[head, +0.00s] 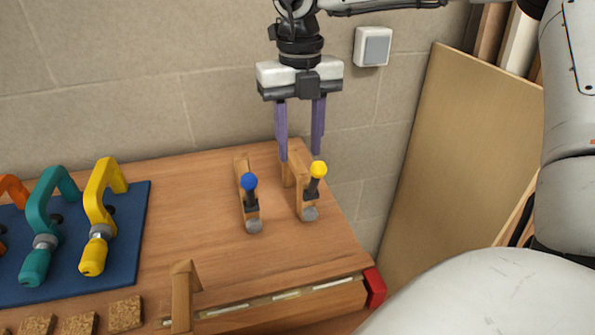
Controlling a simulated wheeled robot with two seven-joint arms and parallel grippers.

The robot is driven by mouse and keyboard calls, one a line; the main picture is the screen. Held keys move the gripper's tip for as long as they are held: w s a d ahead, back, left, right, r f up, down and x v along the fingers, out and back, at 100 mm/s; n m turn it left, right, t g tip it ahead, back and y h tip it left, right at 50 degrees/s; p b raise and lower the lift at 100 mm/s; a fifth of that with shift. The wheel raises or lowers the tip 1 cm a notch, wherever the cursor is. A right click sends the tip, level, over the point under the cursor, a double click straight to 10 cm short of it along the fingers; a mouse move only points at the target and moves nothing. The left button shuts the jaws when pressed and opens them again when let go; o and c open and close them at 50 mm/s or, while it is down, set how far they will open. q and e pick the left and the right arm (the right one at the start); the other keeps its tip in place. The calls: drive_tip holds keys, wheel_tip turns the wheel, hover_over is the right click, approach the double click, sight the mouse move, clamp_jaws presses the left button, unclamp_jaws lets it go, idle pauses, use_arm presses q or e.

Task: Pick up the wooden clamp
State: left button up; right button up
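A wooden clamp with a yellow ball knob (299,184) stands on the right part of the wooden bench, near its right edge. A similar wooden clamp with a blue ball knob (243,187) stands to its left. My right gripper (300,156) hangs down from above with its two purple fingers spread apart. Its fingertips are at the top rear of the yellow-knobbed clamp, one on each side in the picture. I cannot tell whether they touch it. Nothing shows held between the fingers. My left gripper is not in view.
A blue mat (137,232) at left holds orange, teal and yellow clamps (97,205). Cork-like blocks (125,313) and an upright wooden piece (181,297) are at the front. A red block (373,288) is at the bench corner. A block wall is close behind.

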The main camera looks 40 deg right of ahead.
sight(298, 163)
drive_tip(key=f, duration=0.4)
drive_tip(key=shift+w+d+f+p, duration=0.15)
drive_tip(key=shift+w+f+p, duration=0.1)
drive_tip(key=shift+w+p, duration=0.05)
drive_tip(key=shift+f, duration=0.55)
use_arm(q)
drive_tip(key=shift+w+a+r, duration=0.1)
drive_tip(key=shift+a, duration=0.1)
use_arm(e)
clamp_jaws()
